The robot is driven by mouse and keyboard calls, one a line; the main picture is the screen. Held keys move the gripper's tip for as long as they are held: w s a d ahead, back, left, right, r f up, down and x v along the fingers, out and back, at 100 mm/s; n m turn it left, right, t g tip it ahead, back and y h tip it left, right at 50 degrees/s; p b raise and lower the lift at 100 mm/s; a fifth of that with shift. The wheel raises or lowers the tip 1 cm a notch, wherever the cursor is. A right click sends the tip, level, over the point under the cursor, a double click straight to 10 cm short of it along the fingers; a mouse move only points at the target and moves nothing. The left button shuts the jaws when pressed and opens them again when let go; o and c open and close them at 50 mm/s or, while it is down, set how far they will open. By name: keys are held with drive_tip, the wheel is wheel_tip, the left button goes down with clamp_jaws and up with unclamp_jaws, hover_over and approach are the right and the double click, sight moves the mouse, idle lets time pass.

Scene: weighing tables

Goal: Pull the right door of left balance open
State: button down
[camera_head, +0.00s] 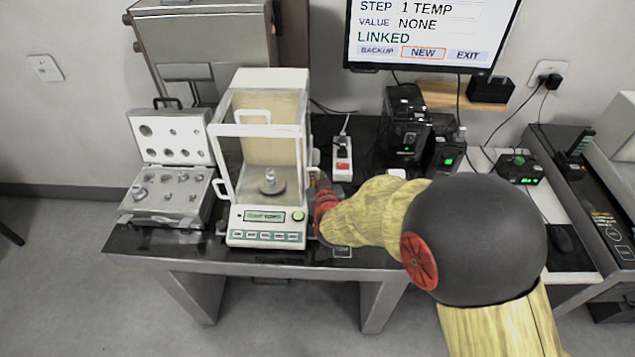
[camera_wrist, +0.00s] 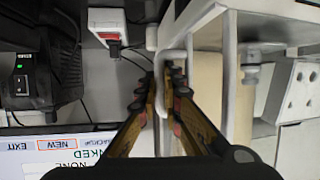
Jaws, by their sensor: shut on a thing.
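The left balance (camera_head: 265,220) stands on the dark table, with a glass draft shield, a lit display and a small metal weight (camera_head: 270,177) on its pan. My gripper (camera_head: 319,190) is at the balance's right side, where my arm partly hides it. In the wrist view, my gripper (camera_wrist: 163,92) is shut on the pale handle (camera_wrist: 170,55) of the right door. I cannot tell how far the door stands open.
An open weight case (camera_head: 168,190) sits left of the balance. A power strip (camera_head: 342,160), also in the wrist view (camera_wrist: 112,38), and black devices (camera_head: 405,125) stand behind and right of my gripper. A monitor (camera_head: 430,35) hangs above. The table's front edge (camera_head: 270,265) is close.

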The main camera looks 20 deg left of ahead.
drive_tip(key=w+a+b, duration=0.1)
drive_tip(key=w+a, duration=0.1)
drive_tip(key=w, duration=0.7)
drive_tip(key=shift+a+f, duration=0.1)
drive_tip(key=c, duration=2.2)
unclamp_jaws()
drive_tip(key=shift+s, duration=0.1)
drive_tip(key=v, duration=1.2)
